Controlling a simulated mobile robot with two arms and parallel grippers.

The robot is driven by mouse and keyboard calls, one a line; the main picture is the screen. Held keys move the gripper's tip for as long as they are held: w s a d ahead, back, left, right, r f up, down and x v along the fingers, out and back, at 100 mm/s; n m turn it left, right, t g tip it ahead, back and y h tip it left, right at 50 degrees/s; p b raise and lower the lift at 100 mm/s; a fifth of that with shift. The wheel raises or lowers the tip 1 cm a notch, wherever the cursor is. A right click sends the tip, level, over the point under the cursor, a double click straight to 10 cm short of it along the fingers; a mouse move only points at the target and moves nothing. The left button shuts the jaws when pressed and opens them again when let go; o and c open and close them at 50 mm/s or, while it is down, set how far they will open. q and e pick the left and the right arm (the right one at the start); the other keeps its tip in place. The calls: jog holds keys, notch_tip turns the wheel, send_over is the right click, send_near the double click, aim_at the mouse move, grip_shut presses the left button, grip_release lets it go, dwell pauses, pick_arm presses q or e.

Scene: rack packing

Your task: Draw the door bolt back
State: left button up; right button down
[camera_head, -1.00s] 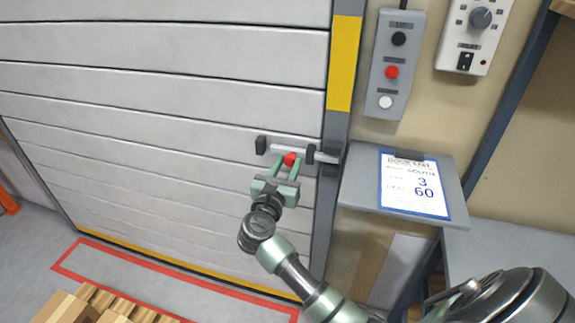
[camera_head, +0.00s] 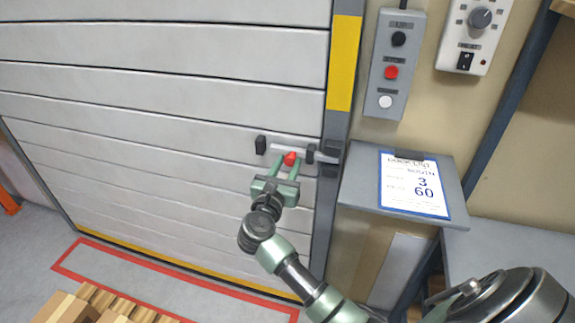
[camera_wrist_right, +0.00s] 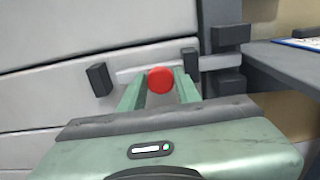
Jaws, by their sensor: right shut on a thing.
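The door bolt (camera_head: 278,148) is a pale bar across the right edge of the grey slatted door (camera_head: 160,90). It passes through dark brackets, and its right end reaches the dark keeper on the door frame. Its red knob (camera_head: 291,158) sits between the fingers of my right gripper (camera_head: 286,166), which is shut on it. In the right wrist view the red knob (camera_wrist_right: 160,80) shows between the two green fingers (camera_wrist_right: 160,88), with the bar (camera_wrist_right: 220,62) running behind it into the keeper at right. My left gripper is not in view.
A shelf with a clipboard (camera_head: 412,184) juts out right of the door frame. A push-button box (camera_head: 394,65) and a dial box (camera_head: 474,35) hang above it. A pallet with boxes (camera_head: 75,308) stands at the lower left, by a red floor line.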

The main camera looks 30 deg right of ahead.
aim_at(277, 150)
dwell(0.4)
jog(key=shift+w+a+f+b, duration=0.2)
jog(key=shift+b, duration=0.15)
jog(key=w+a+b, duration=0.2)
jog(key=w, duration=0.1)
jog(key=shift+a, duration=0.3)
jog(key=shift+w+a, duration=0.15)
jog(key=shift+w, duration=0.05)
jog(key=shift+r, duration=0.1)
jog(key=c, duration=1)
grip_release()
jog(key=shift+s, duration=0.15)
jog(key=shift+c, duration=0.2)
jog(key=shift+r, duration=0.1)
jog(key=v, duration=0.7)
jog(key=shift+s+a+b, duration=0.25)
jog(key=shift+b, duration=0.15)
